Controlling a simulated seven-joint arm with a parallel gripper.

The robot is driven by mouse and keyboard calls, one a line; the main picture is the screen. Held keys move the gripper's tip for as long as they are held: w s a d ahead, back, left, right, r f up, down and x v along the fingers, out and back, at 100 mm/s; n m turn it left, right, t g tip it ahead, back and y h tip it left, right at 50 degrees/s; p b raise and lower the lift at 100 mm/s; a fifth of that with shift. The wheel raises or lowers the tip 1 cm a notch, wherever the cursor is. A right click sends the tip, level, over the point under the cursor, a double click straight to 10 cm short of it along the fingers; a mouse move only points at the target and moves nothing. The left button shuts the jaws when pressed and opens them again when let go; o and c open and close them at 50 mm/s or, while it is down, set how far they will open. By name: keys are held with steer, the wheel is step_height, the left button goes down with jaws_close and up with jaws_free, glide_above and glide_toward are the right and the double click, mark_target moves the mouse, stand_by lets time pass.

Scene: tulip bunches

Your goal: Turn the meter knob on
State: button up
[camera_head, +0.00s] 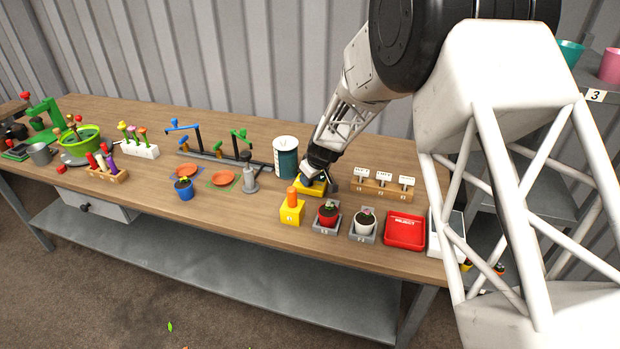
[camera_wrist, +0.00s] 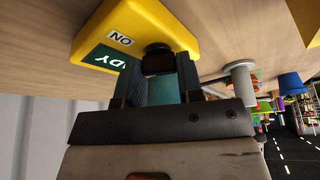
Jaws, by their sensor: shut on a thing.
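The meter is a yellow box (camera_head: 312,187) on the wooden workbench, right of the middle in the head view. In the wrist view the yellow box (camera_wrist: 165,22) shows a green display, with part of its lettering readable, and a white label reading "ON". Its black knob (camera_wrist: 158,58) sticks out from the near side of the box. My gripper (camera_wrist: 158,72) is shut on the knob, one finger on each side of it. In the head view my gripper (camera_head: 313,176) reaches down to the box and hides the knob.
A teal canister (camera_head: 286,158) stands just left of my gripper. A wooden label rack (camera_head: 382,190) and a red tray (camera_head: 404,232) are to the right.

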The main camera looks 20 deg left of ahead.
steer(key=o, duration=0.9)
steer(key=shift+o, duration=0.2)
steer(key=v, duration=0.7)
steer(key=shift+r, duration=0.4)
steer(key=shift+d+r, duration=0.1)
steer(key=shift+d, duration=0.1)
